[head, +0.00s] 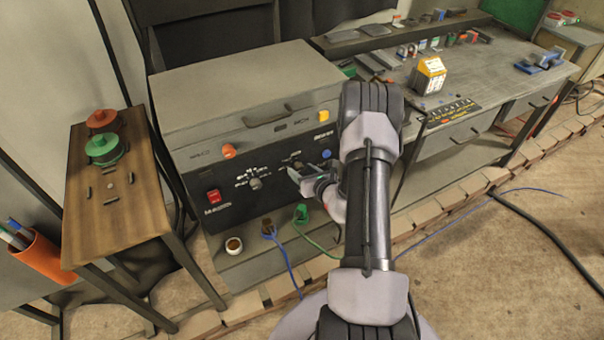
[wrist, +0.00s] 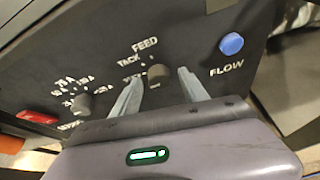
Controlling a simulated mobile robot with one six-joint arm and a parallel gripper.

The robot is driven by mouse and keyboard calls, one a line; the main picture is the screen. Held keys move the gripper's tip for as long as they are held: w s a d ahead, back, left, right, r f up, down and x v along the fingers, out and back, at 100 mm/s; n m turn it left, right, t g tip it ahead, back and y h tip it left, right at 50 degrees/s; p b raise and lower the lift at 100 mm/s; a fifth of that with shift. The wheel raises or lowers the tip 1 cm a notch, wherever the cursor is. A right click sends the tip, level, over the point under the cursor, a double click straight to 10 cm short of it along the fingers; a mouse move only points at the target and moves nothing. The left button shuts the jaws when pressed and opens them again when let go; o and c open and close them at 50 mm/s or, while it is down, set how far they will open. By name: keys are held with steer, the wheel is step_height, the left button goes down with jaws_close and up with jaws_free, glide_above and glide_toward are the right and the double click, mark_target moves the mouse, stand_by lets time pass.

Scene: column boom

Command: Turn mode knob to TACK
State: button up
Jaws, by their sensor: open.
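The mode knob (wrist: 158,73), a small grey-brown knob on the dark panel, shows in the wrist view with TACK at its upper left, FEED above it and a third, unreadable label at its left. I cannot tell which label it points to. My gripper (wrist: 160,75) is open, with one finger on each side of the knob in the picture and a visible gap to each. I cannot tell how far the fingertips are from the panel. In the head view my gripper (head: 297,182) is at the machine's front, partly covering the panel there.
Another dial (wrist: 82,103) with numbers sits left of the mode knob, and a blue FLOW button (wrist: 231,43) sits right of it. A red switch (head: 213,196) is at the panel's lower left. A wooden table (head: 139,209) stands left.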

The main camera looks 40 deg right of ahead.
steer(key=shift+w, duration=0.1)
jaws_close()
stand_by(0.3)
steer(key=m+y+p, duration=0.1)
steer(key=m, duration=0.1)
steer(key=shift+d+m+t+y, duration=0.15)
steer(key=shift+m+t+y, duration=0.15)
steer(key=m+t+y, duration=0.1)
steer(key=m, duration=0.2)
steer(key=shift+f+y, duration=0.15)
steer(key=shift+y, duration=0.25)
steer(key=shift+m, duration=0.4)
jaws_free()
